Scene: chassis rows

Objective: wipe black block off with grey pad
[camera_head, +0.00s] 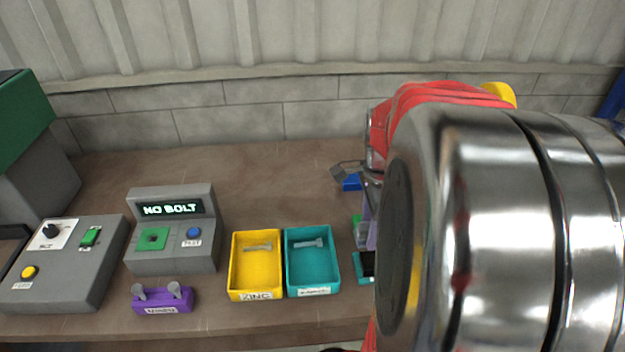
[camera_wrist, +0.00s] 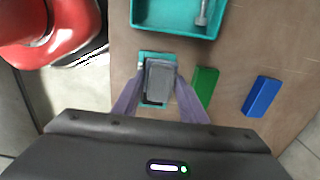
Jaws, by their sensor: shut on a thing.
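My gripper (camera_wrist: 160,88) shows in the wrist view with its purple fingers closed on the two sides of a grey pad (camera_wrist: 159,78). The pad is over a black block (camera_wrist: 150,101), of which only a dark edge shows. A teal piece (camera_wrist: 145,56) shows around them. I cannot tell whether pad and block touch. In the head view the black block (camera_head: 368,264) shows partly at the edge of my arm, with teal beside it. My arm hides most of the gripper and the pad there.
A green block (camera_wrist: 205,88) and a blue block (camera_wrist: 262,96) lie to the right in the wrist view. A teal tray (camera_head: 312,282) and a yellow tray (camera_head: 256,290) each hold a bolt. A purple holder (camera_head: 162,300) and grey boxes, one reading NO BOLT (camera_head: 172,208), stand left.

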